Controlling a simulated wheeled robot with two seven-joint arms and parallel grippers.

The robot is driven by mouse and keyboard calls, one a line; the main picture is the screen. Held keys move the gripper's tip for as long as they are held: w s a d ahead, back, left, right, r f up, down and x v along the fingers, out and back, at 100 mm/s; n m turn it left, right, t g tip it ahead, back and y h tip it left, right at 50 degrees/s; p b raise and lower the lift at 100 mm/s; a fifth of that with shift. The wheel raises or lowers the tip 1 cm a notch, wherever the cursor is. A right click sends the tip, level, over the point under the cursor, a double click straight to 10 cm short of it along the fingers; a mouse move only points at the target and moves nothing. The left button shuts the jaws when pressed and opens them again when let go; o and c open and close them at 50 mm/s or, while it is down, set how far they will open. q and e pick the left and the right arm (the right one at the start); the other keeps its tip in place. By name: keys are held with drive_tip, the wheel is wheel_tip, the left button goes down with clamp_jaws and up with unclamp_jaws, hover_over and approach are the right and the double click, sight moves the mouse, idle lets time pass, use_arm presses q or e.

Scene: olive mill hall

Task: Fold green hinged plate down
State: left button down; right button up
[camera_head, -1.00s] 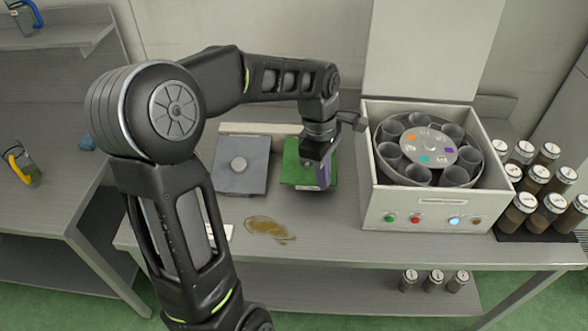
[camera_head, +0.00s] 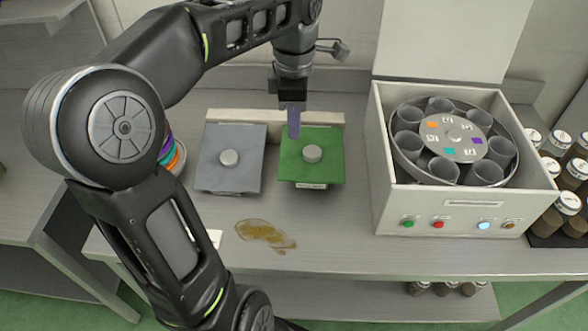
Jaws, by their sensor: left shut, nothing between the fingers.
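The green hinged plate (camera_head: 326,169) lies nearly flat on the bench, with a round grey knob (camera_head: 312,153) on its upper face. A pale strip with a label shows under its front edge. My left gripper (camera_head: 293,128) points down over the plate's far left edge, with purplish fingers that are shut and empty. I cannot tell whether the fingertips touch the plate. The fingers hide a small part of the far edge. My right gripper is not in view.
A grey plate (camera_head: 228,171) with a similar knob lies to the left. A pale rail (camera_head: 335,118) runs behind both plates. The open white centrifuge (camera_head: 470,205) stands at the right, with jars beyond. A brown spill (camera_head: 262,233) marks the bench in front.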

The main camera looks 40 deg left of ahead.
use_arm(q)
drive_tip(key=shift+f+b, duration=0.7)
drive_tip(key=shift+f, duration=0.1)
approach(294, 179)
wheel_tip(294, 179, down, 7)
drive_tip(key=shift+r, duration=0.1)
drive_tip(key=shift+b, duration=0.35)
